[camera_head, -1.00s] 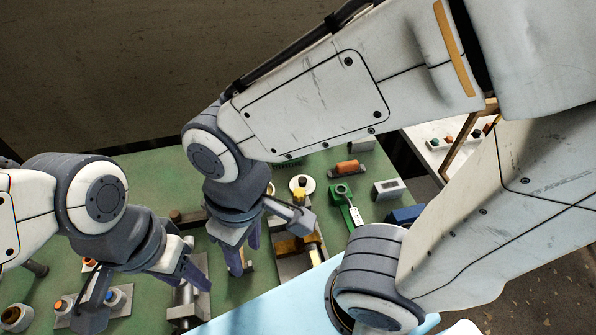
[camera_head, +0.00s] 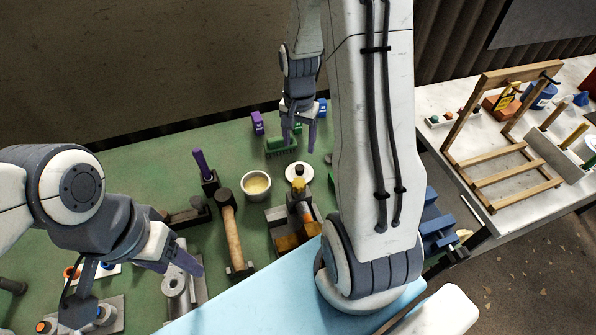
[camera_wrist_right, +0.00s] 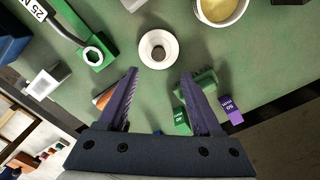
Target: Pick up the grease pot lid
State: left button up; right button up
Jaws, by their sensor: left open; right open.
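The grease pot lid (camera_head: 304,179) is a round white disc with a dark knob, lying on the green table near the middle of the head view. It also shows in the right wrist view (camera_wrist_right: 147,56), just beyond the fingertips and roughly centred between them. The grease pot (camera_head: 244,188), white with yellow grease inside, stands uncovered to its left; its edge shows in the right wrist view (camera_wrist_right: 220,14). My right gripper (camera_head: 298,138) is open and empty, behind the lid; its spread fingers show in its wrist view (camera_wrist_right: 159,76). My left gripper (camera_head: 182,263) is open at the lower left.
A wooden-handled mallet (camera_head: 231,228) and a purple-handled tool (camera_head: 203,165) stand left of the lid. A fixture (camera_head: 286,241) stands in front. A wooden frame (camera_head: 493,165) is on the white table.

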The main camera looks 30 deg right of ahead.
send_over(300, 167)
notch_tip(300, 167, down, 5)
jog(key=shift+r, duration=0.15)
notch_tip(300, 167, down, 5)
jog(key=shift+r+p, duration=0.2)
jog(key=shift+p, duration=0.7)
jog(key=shift+f, duration=0.45)
grip_shut()
